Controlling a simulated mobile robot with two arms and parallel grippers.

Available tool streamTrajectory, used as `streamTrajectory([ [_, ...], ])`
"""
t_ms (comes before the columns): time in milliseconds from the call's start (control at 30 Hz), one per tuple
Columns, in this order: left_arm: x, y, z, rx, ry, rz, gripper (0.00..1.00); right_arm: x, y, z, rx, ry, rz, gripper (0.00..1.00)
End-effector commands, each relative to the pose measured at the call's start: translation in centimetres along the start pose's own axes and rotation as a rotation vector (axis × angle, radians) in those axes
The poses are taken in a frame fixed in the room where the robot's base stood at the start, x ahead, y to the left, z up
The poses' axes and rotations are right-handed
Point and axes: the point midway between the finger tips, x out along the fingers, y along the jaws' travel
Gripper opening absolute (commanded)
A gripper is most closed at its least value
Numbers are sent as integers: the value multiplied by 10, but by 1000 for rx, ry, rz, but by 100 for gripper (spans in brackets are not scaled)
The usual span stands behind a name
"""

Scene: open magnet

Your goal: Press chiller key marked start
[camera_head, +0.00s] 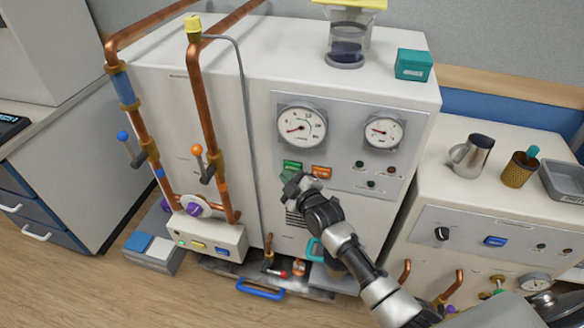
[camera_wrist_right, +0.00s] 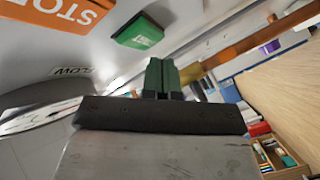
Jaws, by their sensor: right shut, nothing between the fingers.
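The green start key (camera_head: 291,167) is on the grey panel of the large white chiller (camera_head: 265,90), below the left gauge. In the right wrist view the green key (camera_wrist_right: 138,31) shows white lettering that looks like START. The orange key (camera_head: 321,172) beside it reads STOP in the right wrist view (camera_wrist_right: 60,12). My right gripper (camera_head: 291,186) is shut and empty, just below the green key in the head view. Its closed fingertips (camera_wrist_right: 161,76) appear just short of the key in the wrist view; contact cannot be told. My left gripper is out of view.
Copper pipes (camera_head: 202,110) with valve levers run down the chiller's left side. Two gauges (camera_head: 302,127) sit above the keys. A teal box (camera_head: 413,64) stands on top. A lower white unit (camera_head: 490,205) at right carries a metal jug (camera_head: 472,153).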

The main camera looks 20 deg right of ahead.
Motion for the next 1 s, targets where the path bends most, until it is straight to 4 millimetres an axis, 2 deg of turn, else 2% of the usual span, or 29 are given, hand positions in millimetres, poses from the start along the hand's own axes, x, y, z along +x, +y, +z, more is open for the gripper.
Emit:
streamTrajectory([
  [1000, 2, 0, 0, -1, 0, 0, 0, 6, 5, 4, -1, 0, 1, 0],
])
